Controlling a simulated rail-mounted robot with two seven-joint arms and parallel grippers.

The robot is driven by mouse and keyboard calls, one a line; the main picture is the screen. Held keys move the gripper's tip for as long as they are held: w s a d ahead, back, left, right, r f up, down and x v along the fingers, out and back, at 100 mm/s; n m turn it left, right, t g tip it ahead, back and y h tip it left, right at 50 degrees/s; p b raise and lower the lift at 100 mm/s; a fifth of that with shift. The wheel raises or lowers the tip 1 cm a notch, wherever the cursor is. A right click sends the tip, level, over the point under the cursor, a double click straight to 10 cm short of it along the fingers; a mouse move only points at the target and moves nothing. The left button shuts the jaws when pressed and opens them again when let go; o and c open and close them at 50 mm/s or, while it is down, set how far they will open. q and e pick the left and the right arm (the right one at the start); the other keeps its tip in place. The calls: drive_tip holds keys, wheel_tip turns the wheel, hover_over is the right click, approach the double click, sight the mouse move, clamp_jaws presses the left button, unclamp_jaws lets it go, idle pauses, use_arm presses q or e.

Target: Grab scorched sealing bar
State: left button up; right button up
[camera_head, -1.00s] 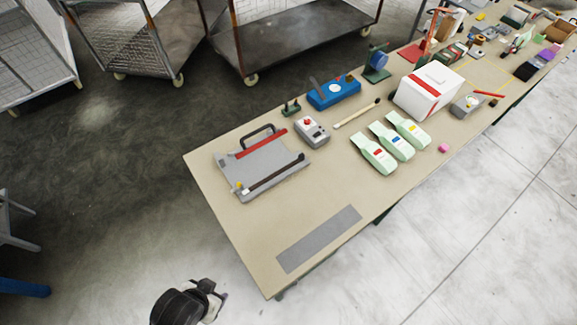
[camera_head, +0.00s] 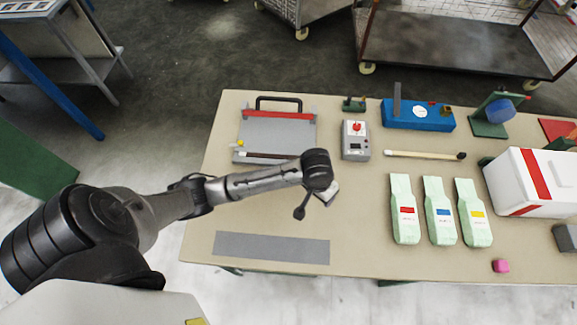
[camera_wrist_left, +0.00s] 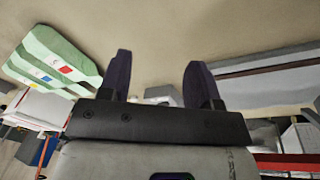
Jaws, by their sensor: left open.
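The grey sealing press (camera_head: 278,131) lies on the table with a dark bar (camera_head: 265,156) across its front edge, which looks like the scorched sealing bar. My left arm hides part of that front edge. In the left wrist view the press is at the right, with the dark bar (camera_wrist_left: 265,68) along it. My left gripper (camera_head: 316,203) is over the table, just right of and in front of the press. Its two fingers (camera_wrist_left: 156,70) are apart with nothing between them. My right gripper is not in view.
A grey control box (camera_head: 355,140) stands right of the press. A stick with a dark end (camera_head: 424,155) and pale green pouches (camera_head: 438,212) lie further right. A white box (camera_head: 520,185) stands beyond them. A grey strip (camera_head: 271,248) lies along the front; bare tabletop surrounds it.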

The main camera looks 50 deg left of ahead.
use_arm(q)
drive_tip(key=w+a+r+n+g+y+b, duration=0.1)
drive_tip(key=w+a+r+n+b, duration=0.1)
drive_tip(key=w+a+n+b, duration=0.95)
drive_tip(key=f+m, duration=0.1)
drive_tip(key=f, duration=0.1)
drive_tip(key=w+a+f+m+p, duration=0.1)
drive_tip(key=f, duration=0.2)
drive_tip(key=w+a+f+m+p, duration=0.1)
drive_tip(key=f+m, duration=0.1)
drive_tip(key=f, duration=0.1)
drive_tip(key=shift+w, duration=0.1)
drive_tip(key=shift+a+f+b, duration=0.2)
drive_tip(key=shift+f+b, duration=0.15)
drive_tip(key=shift+f, duration=2.3)
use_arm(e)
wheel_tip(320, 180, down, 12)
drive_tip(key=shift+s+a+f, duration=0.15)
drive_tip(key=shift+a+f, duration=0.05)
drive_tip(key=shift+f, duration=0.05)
use_arm(q)
drive_tip(key=shift+c, duration=0.2)
drive_tip(key=c, duration=1)
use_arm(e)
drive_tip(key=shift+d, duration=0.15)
use_arm(q)
drive_tip(key=shift+r, duration=0.1)
